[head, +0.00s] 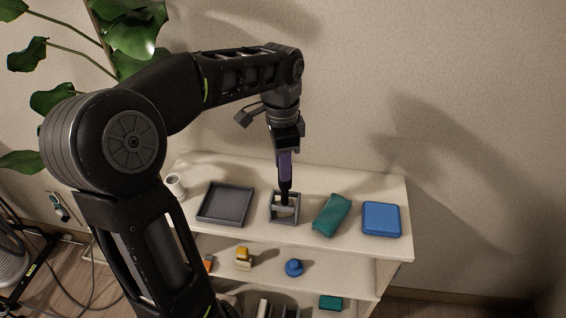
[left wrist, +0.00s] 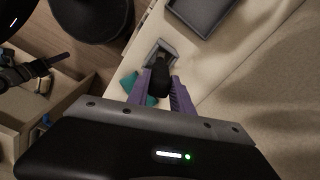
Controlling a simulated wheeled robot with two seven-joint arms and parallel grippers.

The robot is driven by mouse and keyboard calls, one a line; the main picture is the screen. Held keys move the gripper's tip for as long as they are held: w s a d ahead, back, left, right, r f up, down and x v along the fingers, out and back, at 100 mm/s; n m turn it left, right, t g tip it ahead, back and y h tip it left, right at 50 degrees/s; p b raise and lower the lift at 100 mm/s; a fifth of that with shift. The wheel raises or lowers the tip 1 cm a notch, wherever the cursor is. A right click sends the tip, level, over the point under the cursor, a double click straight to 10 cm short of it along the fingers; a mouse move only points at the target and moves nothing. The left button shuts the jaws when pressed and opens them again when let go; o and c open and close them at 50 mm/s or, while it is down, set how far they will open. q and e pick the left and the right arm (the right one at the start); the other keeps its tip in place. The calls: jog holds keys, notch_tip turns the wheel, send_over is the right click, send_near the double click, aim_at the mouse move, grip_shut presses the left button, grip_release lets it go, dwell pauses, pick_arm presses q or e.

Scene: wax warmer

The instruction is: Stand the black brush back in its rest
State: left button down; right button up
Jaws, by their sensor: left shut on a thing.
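The black brush (head: 285,190) is upright in my left gripper (head: 285,168), which points straight down over the shelf top. The brush's lower end is at the grey open-frame rest (head: 275,219), within its outline in the head view. I cannot tell whether it touches the rest's floor. In the left wrist view the dark brush (left wrist: 159,78) sits between the purple fingers of my left gripper (left wrist: 160,92), with the grey rest (left wrist: 153,51) just beyond it. My right gripper is in neither view.
On the shelf top (head: 340,180), a dark tray (head: 226,204) stands left of the rest. A green cloth-like item (head: 332,215) and a blue box (head: 381,219) lie to its right. A white cup (head: 175,185) is at the far left. Small items sit on lower shelves.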

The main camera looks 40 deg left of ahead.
pick_arm(q)
jog(key=shift+f, duration=0.15)
jog(key=c, duration=1.1)
grip_release()
jog(key=shift+r, duration=0.2)
notch_tip(320, 180, up, 4)
jog(key=shift+r+b, duration=0.2)
jog(key=shift+b, duration=0.1)
notch_tip(320, 180, up, 3)
jog(key=shift+s+r+p, duration=0.1)
jog(key=shift+p, duration=0.95)
